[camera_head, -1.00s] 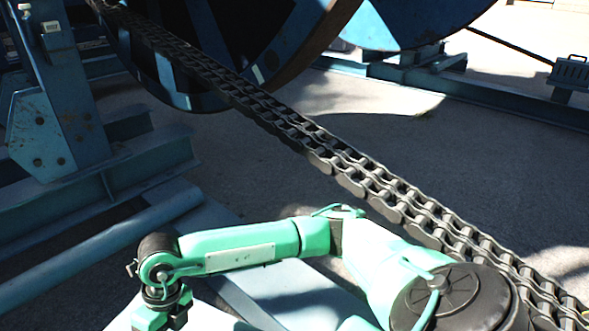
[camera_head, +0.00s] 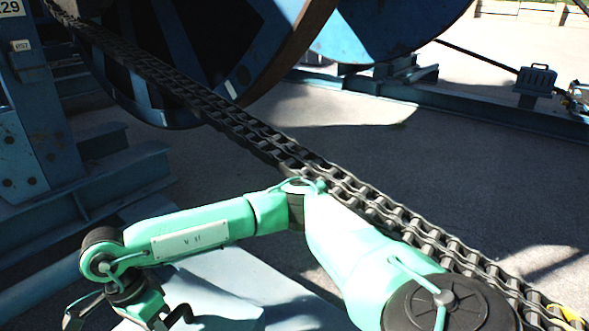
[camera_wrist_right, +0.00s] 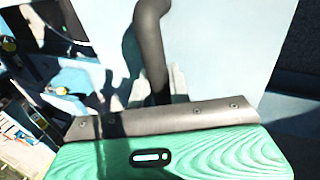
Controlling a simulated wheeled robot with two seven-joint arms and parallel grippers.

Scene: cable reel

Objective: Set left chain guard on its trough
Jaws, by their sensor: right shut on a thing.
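My right arm crosses the head view from the lower right. Its gripper (camera_head: 140,314) is at the lower left, partly cut off by the bottom edge. The gripper is shut, seemingly on this guard; the grip itself is hidden. I cannot single out the trough. My left gripper is in neither view.
A heavy double chain (camera_head: 300,155) runs diagonally from the big blue reel (camera_head: 190,45) to the lower right, close behind my arm. A blue steel stand (camera_head: 35,140) is at the left. Bare concrete (camera_head: 430,170) lies beyond the chain.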

